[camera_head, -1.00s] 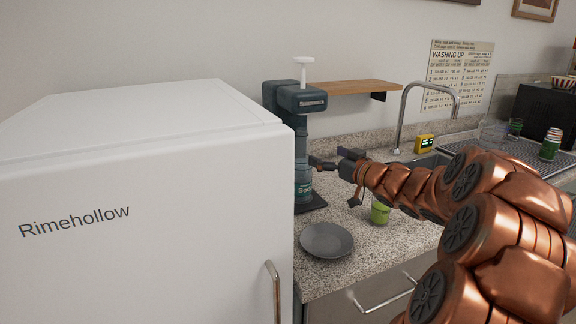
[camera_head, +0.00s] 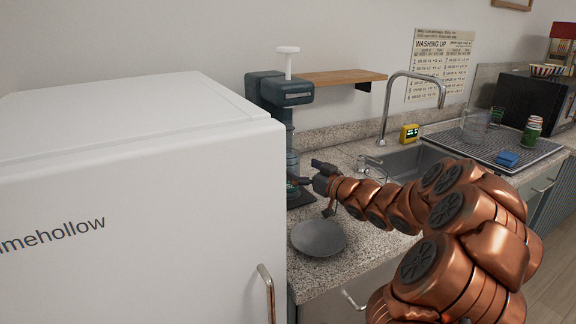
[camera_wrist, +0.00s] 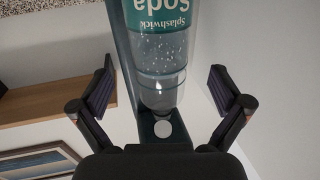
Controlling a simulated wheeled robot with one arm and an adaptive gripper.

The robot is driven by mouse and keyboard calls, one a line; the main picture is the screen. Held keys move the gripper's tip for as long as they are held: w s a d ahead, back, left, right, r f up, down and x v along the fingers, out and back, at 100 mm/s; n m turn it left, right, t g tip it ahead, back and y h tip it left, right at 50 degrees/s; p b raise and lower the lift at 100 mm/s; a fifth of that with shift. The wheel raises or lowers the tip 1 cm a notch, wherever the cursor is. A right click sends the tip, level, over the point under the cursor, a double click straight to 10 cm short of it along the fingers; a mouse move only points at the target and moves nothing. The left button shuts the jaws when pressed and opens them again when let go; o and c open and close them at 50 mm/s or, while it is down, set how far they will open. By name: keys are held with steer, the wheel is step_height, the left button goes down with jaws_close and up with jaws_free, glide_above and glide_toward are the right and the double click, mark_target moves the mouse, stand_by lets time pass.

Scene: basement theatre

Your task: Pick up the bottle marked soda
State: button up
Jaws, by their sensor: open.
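The soda bottle (camera_head: 292,162) stands upright in a dark soda maker (camera_head: 280,90) with a white top knob, on the counter beside the fridge. In the wrist view the clear bottle (camera_wrist: 158,65) appears upside down, with a teal label reading "Splashwick Soda". In the wrist view my gripper (camera_wrist: 160,88) is open, one finger to each side of the bottle, with visible gaps.
A white fridge (camera_head: 130,180) stands close on the left. A grey plate (camera_head: 318,238) lies on the counter near the front edge. A wooden shelf (camera_head: 335,77) is on the wall behind. The sink, tap (camera_head: 412,76) and drying rack (camera_head: 490,150) are to the right.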

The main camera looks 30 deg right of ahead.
steer(key=w, duration=0.5)
steer(key=shift+w+a+p, duration=0.35)
steer(key=shift+a, duration=0.05)
steer(key=c, duration=1.7)
steer(key=s+r, duration=0.1)
steer(key=s, duration=0.4)
steer(key=s+r, duration=0.2)
steer(key=s, duration=0.3)
steer(key=s+a+r+b, duration=0.1)
steer(key=s+r, duration=0.1)
steer(key=s, duration=0.4)
